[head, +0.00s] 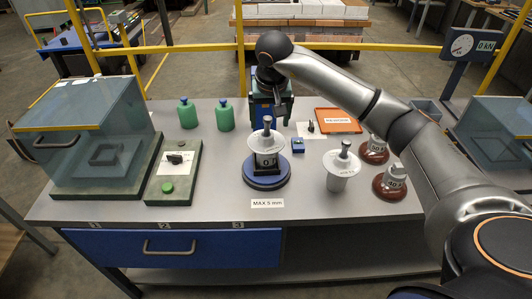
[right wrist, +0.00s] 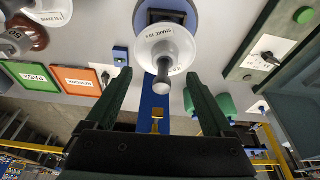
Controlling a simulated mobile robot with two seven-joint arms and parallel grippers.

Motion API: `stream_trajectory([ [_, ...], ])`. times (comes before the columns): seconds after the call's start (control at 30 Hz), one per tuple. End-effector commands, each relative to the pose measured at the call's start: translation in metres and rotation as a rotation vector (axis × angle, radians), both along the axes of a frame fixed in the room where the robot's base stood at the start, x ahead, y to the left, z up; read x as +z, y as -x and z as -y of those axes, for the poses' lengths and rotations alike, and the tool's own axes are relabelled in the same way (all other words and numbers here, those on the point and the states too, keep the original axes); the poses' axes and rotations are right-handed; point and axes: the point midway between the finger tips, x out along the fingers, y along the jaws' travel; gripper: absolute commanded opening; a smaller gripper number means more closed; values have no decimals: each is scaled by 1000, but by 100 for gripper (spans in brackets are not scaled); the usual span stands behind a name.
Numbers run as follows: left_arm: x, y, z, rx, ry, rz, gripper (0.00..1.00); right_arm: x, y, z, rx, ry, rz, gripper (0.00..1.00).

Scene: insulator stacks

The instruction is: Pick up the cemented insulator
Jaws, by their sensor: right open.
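A white insulator (head: 262,143) with a metal pin on top stands upright on a round blue base (head: 283,180) at the table's middle. In the right wrist view the same insulator (right wrist: 165,45) shows its white disc with small black lettering. My right gripper (head: 272,113) is at its far side, open, and nothing is held. In the wrist view its fingers (right wrist: 160,78) lie to either side of the pin, apart from it. Another white insulator (head: 342,163) stands to the right. Which one is cemented I cannot tell. My left gripper is not in view.
Red-brown insulators (head: 390,184) stand at the right. Two green bottles (head: 187,115), a switch box (head: 172,170) and a clear-sided case (head: 88,130) are at the left. A small blue block (head: 298,146) and an orange tray (head: 337,121) lie behind.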

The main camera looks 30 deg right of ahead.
Motion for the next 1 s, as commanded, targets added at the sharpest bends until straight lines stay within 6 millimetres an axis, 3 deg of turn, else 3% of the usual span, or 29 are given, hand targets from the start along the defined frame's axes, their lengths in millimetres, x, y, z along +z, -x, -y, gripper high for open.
stream_trajectory([
  [0.17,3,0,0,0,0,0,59,-13,-5,-1,1,-3,-2,87],
  [0.4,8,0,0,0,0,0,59,-47,-17,1,-1,-3,-2,87],
  [0.73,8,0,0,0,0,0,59,-53,-19,2,1,-3,1,87],
  [1.0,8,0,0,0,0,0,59,-53,-19,2,1,-3,1,56],
])
